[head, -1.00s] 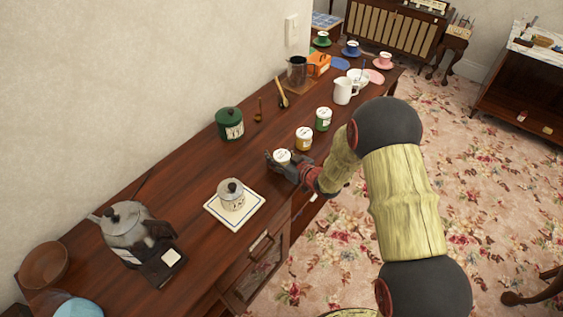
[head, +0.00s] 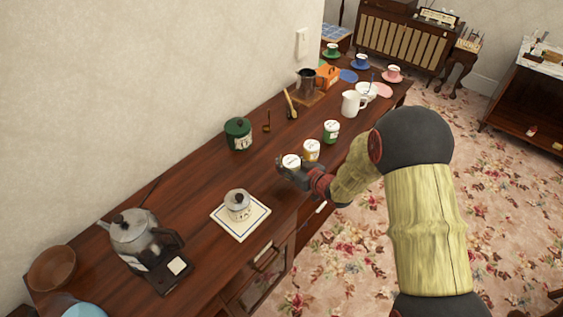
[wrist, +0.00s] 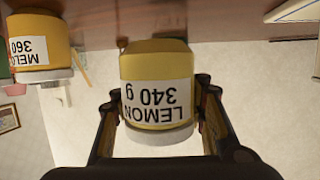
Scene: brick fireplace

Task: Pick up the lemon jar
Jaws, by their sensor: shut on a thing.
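The lemon jar (wrist: 157,95) is yellow with a white lid and a label reading LEMON 340 g. It appears upside down in the wrist view, between the two fingers of my gripper (wrist: 157,115), which is shut on it. In the head view the jar's white lid (head: 291,161) shows above my gripper (head: 292,174), near the front edge of the sideboard. The fingers hide most of its body there. I cannot tell whether its base touches the wood.
The melon jar (wrist: 32,55), also in the head view (head: 311,150), stands close beside it. Bare wood (head: 215,175) lies left of my gripper.

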